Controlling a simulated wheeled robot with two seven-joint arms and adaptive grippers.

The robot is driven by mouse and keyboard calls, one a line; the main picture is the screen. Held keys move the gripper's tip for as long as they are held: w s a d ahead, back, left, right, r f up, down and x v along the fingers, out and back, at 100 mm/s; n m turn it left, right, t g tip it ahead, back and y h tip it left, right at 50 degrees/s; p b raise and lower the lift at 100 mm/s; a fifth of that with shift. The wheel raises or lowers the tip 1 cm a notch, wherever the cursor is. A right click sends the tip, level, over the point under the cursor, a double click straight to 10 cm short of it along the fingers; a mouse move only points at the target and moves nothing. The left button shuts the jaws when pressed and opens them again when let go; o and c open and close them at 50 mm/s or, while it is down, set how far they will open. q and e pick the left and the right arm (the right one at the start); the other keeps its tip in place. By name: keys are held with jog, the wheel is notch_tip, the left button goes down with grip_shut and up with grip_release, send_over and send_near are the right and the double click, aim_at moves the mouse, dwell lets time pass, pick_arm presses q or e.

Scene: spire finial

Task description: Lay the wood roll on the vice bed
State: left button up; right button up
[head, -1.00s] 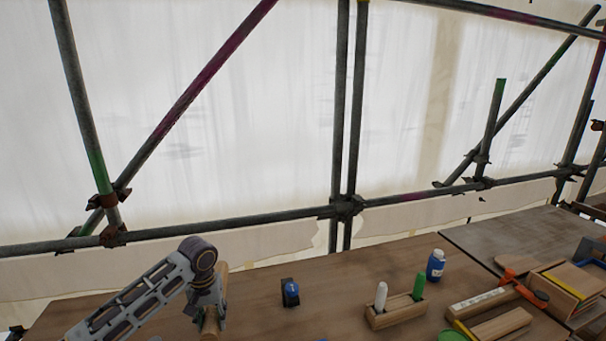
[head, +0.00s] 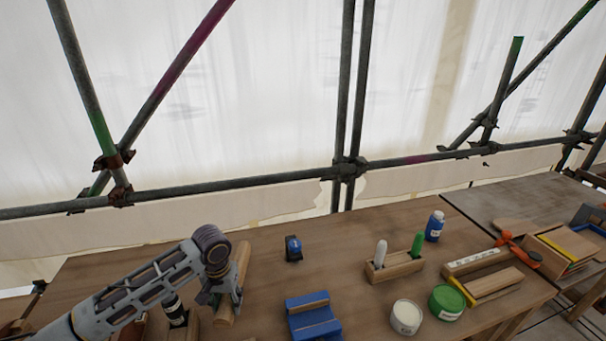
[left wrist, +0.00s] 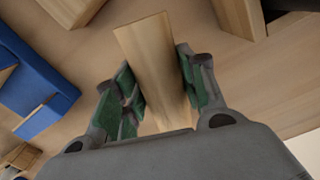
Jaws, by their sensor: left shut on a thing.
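The wood roll (head: 241,263) is a pale brown wooden bar, seen left of centre in the head view. My left gripper (head: 226,296) is shut on it; whether the roll is clear of the bench I cannot tell. In the left wrist view the roll (left wrist: 147,45) sits between the green finger pads of my left gripper (left wrist: 157,88), its lower end hidden by the gripper body. The blue vice (head: 313,318) stands to the right of the roll, apart from it; its blue body also shows at the left of the left wrist view (left wrist: 45,118). My right gripper is out of view.
Behind the vice stands a small blue item (head: 293,249). To the right are a wooden holder (head: 394,267) with white and green sticks, a blue bottle (head: 434,227), a white tub (head: 405,318) and a green tub (head: 447,303). Scaffold poles (head: 250,184) run behind the bench.

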pick_arm(q)
jog(key=shift+w+d+r, duration=0.15)
jog(key=shift+w+r, duration=0.2)
jog(key=shift+r, duration=0.15)
jog(key=w+d+r+m+p, duration=0.1)
jog(key=d+r+p, duration=0.1)
jog(key=d+r, duration=0.6)
jog(key=shift+w+d+r, duration=0.25)
jog(key=shift+w+r, duration=0.1)
jog(key=shift+r, duration=1.7)
jog(key=shift+f, duration=0.1)
